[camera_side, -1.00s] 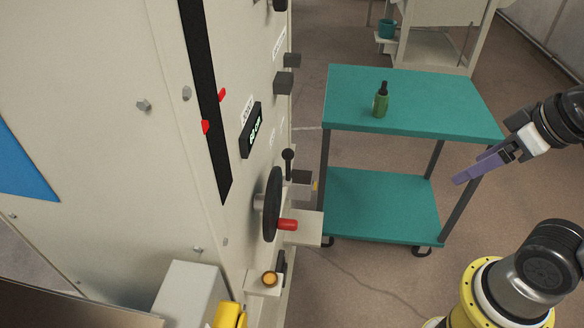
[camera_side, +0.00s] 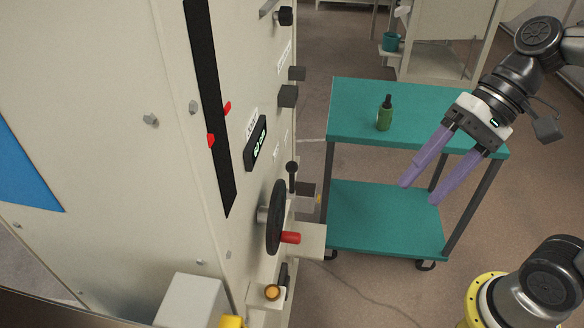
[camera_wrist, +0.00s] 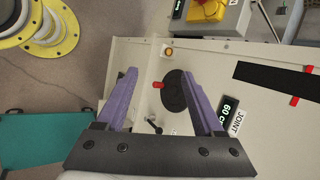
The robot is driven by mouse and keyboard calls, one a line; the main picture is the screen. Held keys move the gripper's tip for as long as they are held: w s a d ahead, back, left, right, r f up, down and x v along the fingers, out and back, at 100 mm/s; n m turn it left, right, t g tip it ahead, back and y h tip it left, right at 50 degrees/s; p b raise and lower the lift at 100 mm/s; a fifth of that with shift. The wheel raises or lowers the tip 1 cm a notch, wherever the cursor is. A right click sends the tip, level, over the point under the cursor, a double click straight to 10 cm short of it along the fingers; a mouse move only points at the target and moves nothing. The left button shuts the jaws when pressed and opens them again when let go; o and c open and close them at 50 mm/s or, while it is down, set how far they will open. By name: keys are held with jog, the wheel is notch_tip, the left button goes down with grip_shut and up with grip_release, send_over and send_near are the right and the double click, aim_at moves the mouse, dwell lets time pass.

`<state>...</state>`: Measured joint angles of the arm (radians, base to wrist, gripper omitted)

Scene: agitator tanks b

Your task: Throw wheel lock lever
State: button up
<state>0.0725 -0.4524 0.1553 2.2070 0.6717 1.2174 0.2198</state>
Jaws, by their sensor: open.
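The black handwheel (camera_side: 275,217) with a red handle (camera_side: 291,238) is on the side of the pale cabinet. Just behind it stands a short lever with a black ball knob (camera_side: 291,168), roughly upright in the side view; I take it for the wheel lock lever. In the wrist view the lever (camera_wrist: 153,122) and the handwheel (camera_wrist: 174,91) show between my fingers. My gripper (camera_side: 420,192) is open and empty, to the right of the wheel and lever and apart from them. Its purple fingers point down toward the lower left.
A teal cart (camera_side: 350,100) with a green bottle (camera_side: 384,113) stands behind my gripper. A lit display (camera_side: 256,142) and a black slotted strip (camera_side: 208,110) with red markers are above the wheel. An amber button (camera_side: 272,292) is below.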

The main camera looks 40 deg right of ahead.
jog(key=w+d+f+m+t+y, duration=0.15)
jog(key=w+m+y, duration=0.35)
jog(key=w, duration=0.6)
jog(key=w+f+m+t+y, duration=0.1)
jog(key=w+f+m+y, duration=0.25)
jog(key=w+m, duration=0.45)
jog(key=w+d+f+m+t, duration=0.4)
jog(key=w+d+f, duration=0.3)
jog(key=w+f, duration=0.15)
jog(key=m+t, duration=0.2)
jog(key=m, duration=0.2)
send_near(292, 168)
jog(key=shift+h, duration=0.25)
jog(key=x, duration=0.6)
jog(key=w+x, duration=0.1)
jog(key=x, duration=0.3)
jog(key=shift+d+f, duration=0.3)
jog(key=shift+f, duration=0.05)
grip_shut()
